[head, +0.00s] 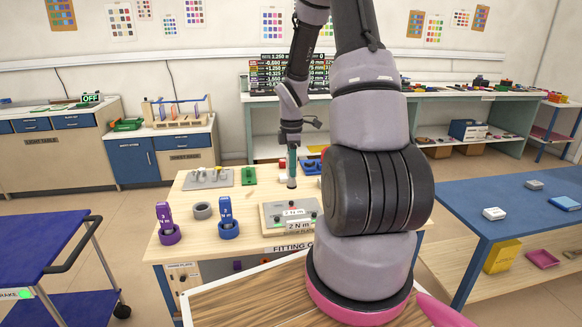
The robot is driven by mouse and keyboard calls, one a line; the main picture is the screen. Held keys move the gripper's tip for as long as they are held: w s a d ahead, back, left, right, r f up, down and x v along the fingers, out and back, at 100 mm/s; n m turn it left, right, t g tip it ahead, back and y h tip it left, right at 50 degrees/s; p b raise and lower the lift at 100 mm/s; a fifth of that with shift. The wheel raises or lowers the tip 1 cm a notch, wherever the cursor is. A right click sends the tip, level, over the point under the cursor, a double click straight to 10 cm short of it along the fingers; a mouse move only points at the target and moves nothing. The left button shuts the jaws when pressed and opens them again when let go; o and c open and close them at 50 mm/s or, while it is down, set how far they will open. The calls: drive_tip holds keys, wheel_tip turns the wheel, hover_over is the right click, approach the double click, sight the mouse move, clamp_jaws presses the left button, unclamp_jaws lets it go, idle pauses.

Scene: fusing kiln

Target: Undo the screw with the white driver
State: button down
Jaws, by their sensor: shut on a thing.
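My gripper (291,148) points down over the far part of the fitting table (195,248). It is shut on an upright driver (292,182), whose lower part looks dark grey; its colour is hard to tell behind the teal part at the fingers. The driver's lower end is just above or behind the far edge of a pale board (270,222) with a grey plate and "2 N m" labels. I cannot tell whether it touches anything. The screw is too small to make out. A grey ring stand (203,211) is empty.
A purple driver (163,215) and a blue driver (225,210) stand in ring holders at the table's left. A grey fixture (208,179) and a green block (248,177) lie behind. My arm hides the table's right part. A blue cart (40,250) stands left.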

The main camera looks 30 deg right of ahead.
sight(292, 185)
drive_tip(key=shift+f, duration=2.75)
drive_tip(key=shift+f, duration=0.6)
drive_tip(key=shift+s+a, duration=0.1)
idle(1.4)
drive_tip(key=shift+r, duration=0.15)
drive_tip(key=shift+r, duration=2.5)
